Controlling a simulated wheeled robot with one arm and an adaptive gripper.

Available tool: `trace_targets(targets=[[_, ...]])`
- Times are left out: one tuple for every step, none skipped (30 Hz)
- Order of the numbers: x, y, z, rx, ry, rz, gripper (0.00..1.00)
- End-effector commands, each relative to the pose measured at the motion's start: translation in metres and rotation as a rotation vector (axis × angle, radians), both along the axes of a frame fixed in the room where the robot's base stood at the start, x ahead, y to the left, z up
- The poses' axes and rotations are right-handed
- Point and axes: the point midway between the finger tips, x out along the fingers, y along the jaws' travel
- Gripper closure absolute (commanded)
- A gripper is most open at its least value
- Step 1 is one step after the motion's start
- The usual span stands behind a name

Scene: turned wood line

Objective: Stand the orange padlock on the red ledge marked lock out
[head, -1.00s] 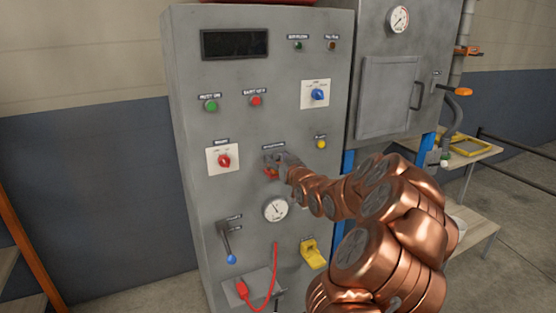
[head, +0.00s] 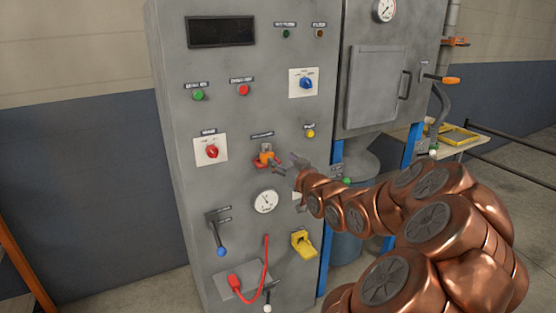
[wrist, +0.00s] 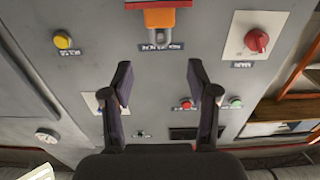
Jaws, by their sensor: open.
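The orange padlock (head: 266,154) stands upright on the red ledge (head: 259,164) on the front of the grey cabinet, its shackle up below a small label. In the wrist view, which is upside down, the padlock (wrist: 160,18) shows at the top edge with its grey shackle toward the label, and the red ledge (wrist: 140,4) is partly cut off. My gripper (head: 283,167) is open and empty, just right of the padlock and apart from it. Its two spread fingers (wrist: 160,80) show in the wrist view with nothing between them.
The grey cabinet (head: 175,115) carries a red knob (head: 212,151), a gauge (head: 266,201), a yellow button (head: 310,133), a blue-tipped lever (head: 220,240) and a yellow cover (head: 304,243). A red cable (head: 267,262) hangs low. Free air lies between my gripper and the panel.

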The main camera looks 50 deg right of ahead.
Motion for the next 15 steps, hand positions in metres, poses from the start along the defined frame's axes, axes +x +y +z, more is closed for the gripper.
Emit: trace_targets(targets=[[-0.0040,0.0006,-0.0004,0.000,0.000,-0.002,0.40],[-0.0058,0.0010,-0.0003,0.001,0.000,-0.002,0.40],[-0.0075,0.0019,-0.0003,0.000,0.000,-0.002,0.40],[-0.0084,0.0026,-0.0003,0.000,0.000,-0.001,0.40],[-0.0092,0.0032,-0.0003,0.000,0.000,-0.001,0.40],[-0.0100,0.0038,-0.0002,0.000,0.000,0.000,0.40],[-0.0104,0.0041,-0.0002,0.000,0.000,0.000,0.40],[-0.0108,0.0042,-0.0001,0.000,0.000,0.000,0.40],[-0.0111,0.0044,0.0000,0.000,0.000,0.000,0.40],[-0.0112,0.0044,0.0000,0.000,0.000,0.000,0.40],[-0.0111,0.0045,0.0000,0.001,0.000,0.000,0.40],[-0.0111,0.0045,0.0001,0.000,0.000,0.000,0.40],[-0.0110,0.0046,0.0000,0.001,0.000,0.001,0.40],[-0.0105,0.0051,-0.0003,0.001,0.002,0.001,0.40],[-0.0091,0.0070,-0.0014,0.002,0.010,0.004,0.40]])
